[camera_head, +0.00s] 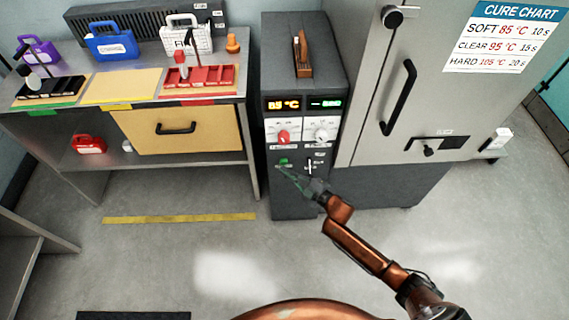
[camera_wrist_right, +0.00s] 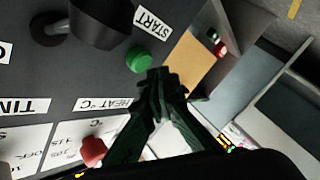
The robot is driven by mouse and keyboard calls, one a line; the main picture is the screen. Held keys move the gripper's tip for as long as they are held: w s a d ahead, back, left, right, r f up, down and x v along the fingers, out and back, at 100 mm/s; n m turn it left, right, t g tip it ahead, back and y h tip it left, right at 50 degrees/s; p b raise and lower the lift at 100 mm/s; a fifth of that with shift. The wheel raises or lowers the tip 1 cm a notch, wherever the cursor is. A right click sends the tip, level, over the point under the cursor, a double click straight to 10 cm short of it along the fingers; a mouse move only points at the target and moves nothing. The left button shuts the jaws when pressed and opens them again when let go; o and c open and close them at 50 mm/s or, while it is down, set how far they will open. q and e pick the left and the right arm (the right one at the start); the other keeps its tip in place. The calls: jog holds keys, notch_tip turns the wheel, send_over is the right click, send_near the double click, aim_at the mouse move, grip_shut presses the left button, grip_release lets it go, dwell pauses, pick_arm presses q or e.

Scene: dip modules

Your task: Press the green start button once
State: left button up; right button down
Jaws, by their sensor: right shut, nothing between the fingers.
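The green start button (camera_head: 284,161) is on the lower front panel of the dark grey machine (camera_head: 292,198). In the right wrist view the round green button (camera_wrist_right: 138,60) sits beside a white START label (camera_wrist_right: 152,22). My right gripper (camera_head: 284,169) reaches up to the panel from the lower right. In the wrist view its dark fingers (camera_wrist_right: 160,82) are shut and empty. The tips appear just beside the button, with the button's face uncovered; I cannot tell how far they are from the panel. My left gripper is not in view.
A red knob (camera_head: 283,137) and a white knob (camera_head: 321,135) sit above the button, below a lit display (camera_head: 288,104). A black lever (camera_wrist_right: 100,22) stands out beside the button. A bench (camera_head: 180,157) is left, a grey cabinet (camera_head: 370,60) right.

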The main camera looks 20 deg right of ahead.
jog(key=shift+w, duration=0.15)
dwell(0.4)
jog(key=shift+w+d, duration=0.15)
jog(key=shift+w, duration=0.1)
